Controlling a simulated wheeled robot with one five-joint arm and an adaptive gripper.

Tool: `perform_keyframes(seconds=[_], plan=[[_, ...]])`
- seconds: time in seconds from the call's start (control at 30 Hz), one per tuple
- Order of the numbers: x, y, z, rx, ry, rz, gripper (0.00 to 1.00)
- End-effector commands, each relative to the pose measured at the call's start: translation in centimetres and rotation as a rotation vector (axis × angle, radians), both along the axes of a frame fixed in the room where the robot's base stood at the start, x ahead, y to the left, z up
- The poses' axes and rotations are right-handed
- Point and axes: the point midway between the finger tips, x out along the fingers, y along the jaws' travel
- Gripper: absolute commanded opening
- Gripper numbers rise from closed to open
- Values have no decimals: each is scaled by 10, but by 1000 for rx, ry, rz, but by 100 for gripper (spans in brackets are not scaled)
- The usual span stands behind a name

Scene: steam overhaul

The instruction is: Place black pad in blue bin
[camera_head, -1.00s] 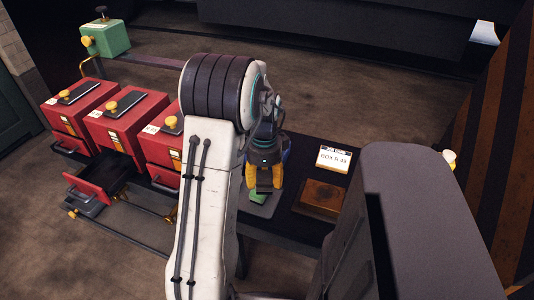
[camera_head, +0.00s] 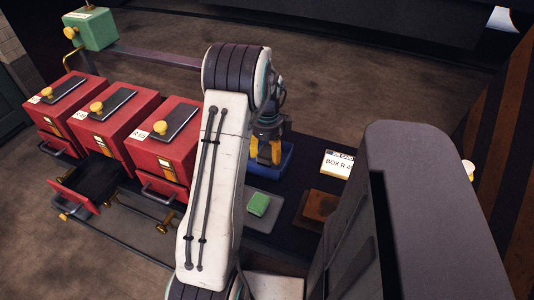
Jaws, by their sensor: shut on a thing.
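My gripper (camera_head: 265,153) has yellow fingers and is above the blue bin (camera_head: 286,162), on the far side of my arm. It is shut on a small dark thing, which I take to be the black pad; it can barely be told apart from the gripper's dark body. Only the right and front parts of the blue bin show. My arm covers its left part, and the gripper hides its inside. Whether the pad touches the bin cannot be told.
A green block (camera_head: 258,204) lies on a grey mat (camera_head: 283,212) nearer me. Right are a brown tray (camera_head: 318,206) and a white sign (camera_head: 337,164). Red boxes (camera_head: 163,152) stand left, with an open drawer (camera_head: 75,199). A green box (camera_head: 93,29) is behind.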

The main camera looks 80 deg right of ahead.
Motion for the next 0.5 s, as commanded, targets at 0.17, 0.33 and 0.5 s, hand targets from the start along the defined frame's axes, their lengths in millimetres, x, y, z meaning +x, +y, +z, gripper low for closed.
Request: perform_keyframes(seconds=[0.17,0.33,0.5], plan=[[5,-30,-18,0,0,1,20],[8,-47,-28,-1,0,1,20],[9,-55,-33,-1,0,1,20]])
